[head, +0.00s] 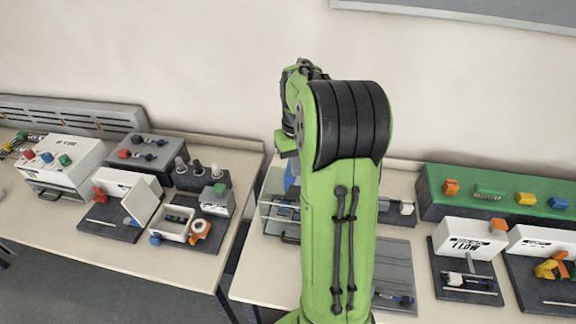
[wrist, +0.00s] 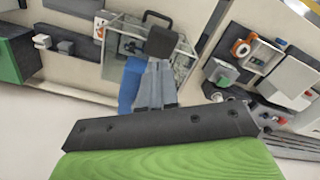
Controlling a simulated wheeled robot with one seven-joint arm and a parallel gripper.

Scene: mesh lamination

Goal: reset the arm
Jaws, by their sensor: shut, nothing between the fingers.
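My green arm (head: 340,220) stands raised in the middle of the head view, bent over at its black-covered joint. The fingers are not clearly visible there. In the wrist view my gripper (wrist: 158,68) is shut, with grey fingers close together and nothing held. It points toward a clear-walled box (wrist: 183,55) with a dark handle; I cannot tell the gap between them. A blue thing (wrist: 130,85) shows just left of the fingers. In the head view the clear box (head: 277,213) sits left of my arm, partly hidden by it.
The left table (head: 190,262) holds white and grey boxes with coloured knobs and an open white tray (head: 172,224). The right table (head: 262,288) holds a green block (head: 470,207) and white units on dark plates. A gap separates the tables. A wall stands behind.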

